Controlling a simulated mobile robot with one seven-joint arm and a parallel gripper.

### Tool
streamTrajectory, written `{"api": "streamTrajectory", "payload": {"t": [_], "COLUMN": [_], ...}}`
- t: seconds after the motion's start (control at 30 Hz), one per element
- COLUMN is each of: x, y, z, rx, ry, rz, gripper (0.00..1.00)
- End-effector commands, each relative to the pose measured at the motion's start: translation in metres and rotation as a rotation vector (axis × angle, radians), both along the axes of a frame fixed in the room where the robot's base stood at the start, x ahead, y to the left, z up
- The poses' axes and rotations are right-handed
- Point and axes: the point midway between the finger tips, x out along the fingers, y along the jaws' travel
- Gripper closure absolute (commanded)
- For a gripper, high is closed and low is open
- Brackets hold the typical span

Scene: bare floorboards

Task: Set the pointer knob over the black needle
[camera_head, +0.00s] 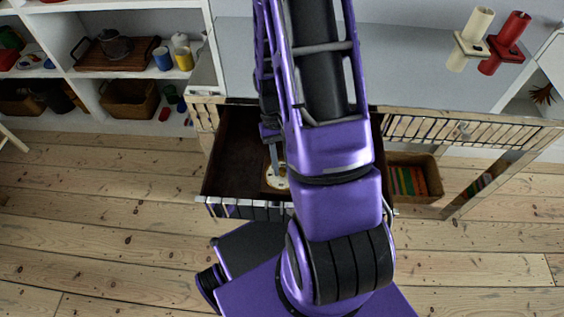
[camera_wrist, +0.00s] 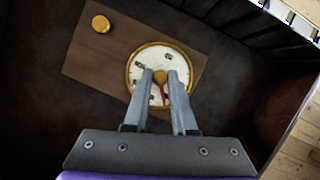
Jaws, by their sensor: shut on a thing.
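A round dial with a white face and a brass rim (camera_wrist: 136,67) is set in a brown wooden board (camera_wrist: 118,48) inside an open drawer. A small brass pointer knob (camera_wrist: 159,77) sits at the middle of the dial. A red needle (camera_wrist: 164,95) points from it toward the bottom of the wrist view. My gripper (camera_wrist: 160,76) is shut on the knob, one grey finger on each side. The fingers cover part of the dial. I cannot make out the black needle among the dark marks. In the head view the dial (camera_head: 277,178) is partly hidden by my arm.
A second brass knob (camera_wrist: 100,23) is on the board, apart from the dial. The dark drawer (camera_head: 228,160) has walls close around. A basket of books (camera_head: 413,178) stands right of it. Shelves (camera_head: 130,75) are at the back left.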

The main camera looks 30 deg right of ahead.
Motion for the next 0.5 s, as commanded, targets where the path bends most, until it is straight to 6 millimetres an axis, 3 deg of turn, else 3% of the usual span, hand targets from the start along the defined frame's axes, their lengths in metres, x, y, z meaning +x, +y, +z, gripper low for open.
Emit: {"api": "streamTrajectory", "payload": {"t": [0.5], "x": [0.0003], "y": [0.0005], "z": [0.0005], "rx": [0.000], "ry": [-0.001], "rz": [0.048], "gripper": [1.00]}}
